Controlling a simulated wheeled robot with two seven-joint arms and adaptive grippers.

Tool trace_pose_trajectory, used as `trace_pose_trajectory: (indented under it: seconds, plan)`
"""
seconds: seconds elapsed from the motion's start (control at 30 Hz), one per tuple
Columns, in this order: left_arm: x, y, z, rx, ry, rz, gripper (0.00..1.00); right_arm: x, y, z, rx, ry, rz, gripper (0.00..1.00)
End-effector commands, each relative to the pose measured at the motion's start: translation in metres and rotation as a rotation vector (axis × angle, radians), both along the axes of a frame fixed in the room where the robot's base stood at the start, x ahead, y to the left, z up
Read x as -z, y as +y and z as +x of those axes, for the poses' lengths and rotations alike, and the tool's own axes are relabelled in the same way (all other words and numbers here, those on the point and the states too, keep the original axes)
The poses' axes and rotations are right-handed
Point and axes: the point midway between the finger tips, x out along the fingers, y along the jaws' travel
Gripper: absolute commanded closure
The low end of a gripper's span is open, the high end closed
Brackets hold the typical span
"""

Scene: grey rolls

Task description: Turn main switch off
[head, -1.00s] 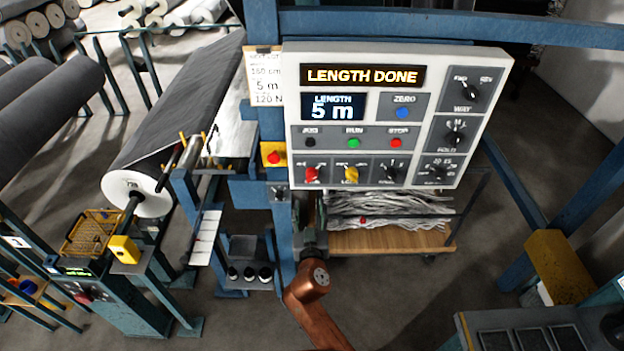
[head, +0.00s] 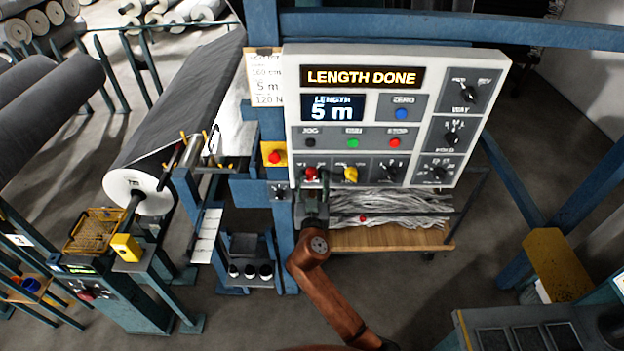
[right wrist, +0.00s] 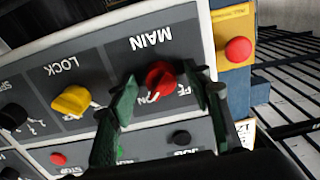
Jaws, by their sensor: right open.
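The main switch is a red knob (head: 311,173) at the lower left of the white control panel. In the right wrist view the red knob (right wrist: 160,76) sits by the upside-down label MAIN. Its handle slants toward the lower left, and the lettering below it is partly covered. My right gripper (head: 311,194) is just below and in front of the knob. In the right wrist view its green fingers stand open on either side of the knob, with gaps visible. I cannot tell whether either finger touches it. My left gripper is not in view.
The yellow lock knob (right wrist: 72,101) sits close beside the main switch, outside the fingers. A red button on a yellow box (right wrist: 237,50) is on the other side. The panel's display (head: 362,77) reads LENGTH DONE. A blue post (head: 270,110) stands left of the panel.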

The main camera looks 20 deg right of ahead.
Motion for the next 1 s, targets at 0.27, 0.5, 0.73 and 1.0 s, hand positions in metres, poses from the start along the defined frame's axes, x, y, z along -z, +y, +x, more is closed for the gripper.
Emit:
trace_pose_trajectory:
  seconds: [0.27, 0.5, 0.73, 1.0]
  plan:
    - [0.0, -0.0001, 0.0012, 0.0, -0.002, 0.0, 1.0, 0.0, 0.0002, -0.0003, 0.0, 0.0, 0.0, 0.67]
    - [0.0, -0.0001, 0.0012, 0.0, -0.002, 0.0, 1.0, -0.0001, 0.0001, -0.0004, 0.0, 0.0, 0.0, 0.84]
    - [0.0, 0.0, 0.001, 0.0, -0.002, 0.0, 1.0, -0.0001, 0.0001, -0.0004, 0.0, 0.0, -0.001, 0.97]
    - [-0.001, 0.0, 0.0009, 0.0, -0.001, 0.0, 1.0, -0.0003, -0.0001, -0.0005, 0.001, 0.011, -0.037, 0.97]
